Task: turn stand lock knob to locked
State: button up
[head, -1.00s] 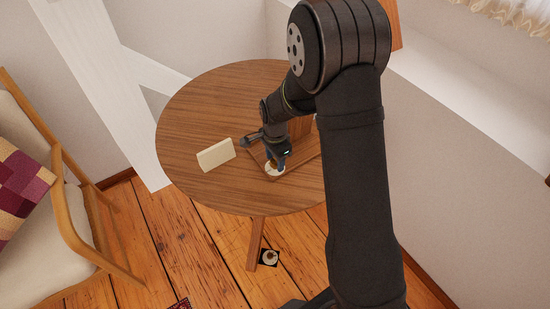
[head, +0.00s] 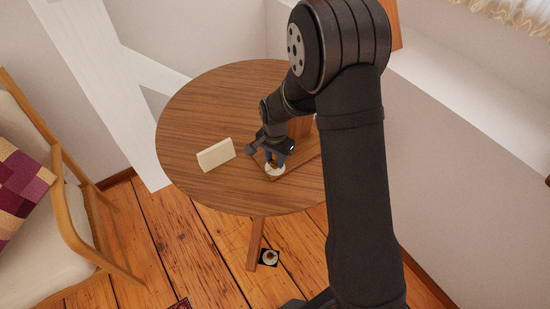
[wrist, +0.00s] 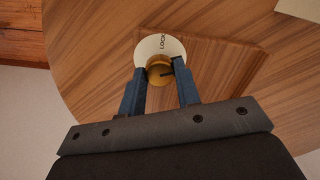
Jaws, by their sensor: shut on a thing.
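The stand lock knob (wrist: 159,71) is a brass-coloured round knob with a dark pointer mark, on a white disc (wrist: 150,47) that carries the word LOCK. In the wrist view my gripper (wrist: 160,78) is shut on the knob, one blue finger on each side. The dark mark points to the right, apart from the lettering at the top of the disc. In the head view the disc (head: 274,170) shows at the front of the wooden stand (head: 300,165), below my gripper (head: 276,160). The knob is mostly hidden there by the fingers.
The stand is on a round wooden table (head: 205,110). A chair (head: 60,200) is at the left, and a white timber brace (head: 110,80) rises behind the table. The table's left part is clear.

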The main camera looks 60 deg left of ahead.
aim_at(275, 161)
jog(key=n, duration=1.2)
jog(key=shift+n, duration=0.3)
dwell(0.4)
jog(key=o, duration=1)
notch_tip(275, 161, up, 18)
jog(key=shift+f, duration=0.25)
jog(key=shift+f, duration=0.1)
